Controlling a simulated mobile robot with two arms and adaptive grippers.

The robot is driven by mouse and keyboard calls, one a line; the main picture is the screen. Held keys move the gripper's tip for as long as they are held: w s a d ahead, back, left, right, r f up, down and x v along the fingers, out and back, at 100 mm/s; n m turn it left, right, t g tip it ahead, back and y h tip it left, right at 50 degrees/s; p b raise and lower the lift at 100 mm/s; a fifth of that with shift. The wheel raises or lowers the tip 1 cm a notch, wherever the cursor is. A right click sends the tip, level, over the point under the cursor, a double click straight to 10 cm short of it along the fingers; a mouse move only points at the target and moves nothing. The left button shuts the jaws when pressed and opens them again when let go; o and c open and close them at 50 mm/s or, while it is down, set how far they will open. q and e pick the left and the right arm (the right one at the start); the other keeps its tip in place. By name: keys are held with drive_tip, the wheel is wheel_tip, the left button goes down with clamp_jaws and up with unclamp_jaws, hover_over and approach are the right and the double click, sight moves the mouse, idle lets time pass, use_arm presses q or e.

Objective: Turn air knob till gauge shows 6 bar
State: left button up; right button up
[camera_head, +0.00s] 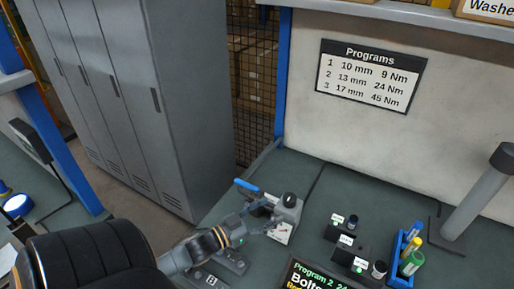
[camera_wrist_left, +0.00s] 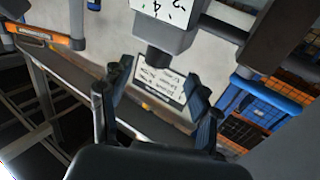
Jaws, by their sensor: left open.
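The grey air unit (camera_head: 289,212) stands on the green bench top. It has a black knob (camera_head: 289,199) on top and a white gauge face (camera_head: 280,233) on its front. My left gripper (camera_head: 264,216) is open at the unit's left side. In the left wrist view its fingers (camera_wrist_left: 158,82) are spread and empty, with the dark knob (camera_wrist_left: 152,55) just beyond the tips, apart from them. The gauge face (camera_wrist_left: 160,8) is cut off at the top there; a 2 and a 4 show, but the needle cannot be read. My right gripper is out of view.
A blue lever (camera_head: 247,186) lies beside the unit. Small dark boxes (camera_head: 344,240) with knobs, a blue marker holder (camera_head: 402,262) and a grey post (camera_head: 478,200) stand to the right. A screen (camera_head: 320,276) is in front. Grey lockers (camera_head: 130,90) stand behind left.

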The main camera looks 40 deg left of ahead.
use_arm(q)
drive_tip(key=v, duration=0.4)
idle(0.6)
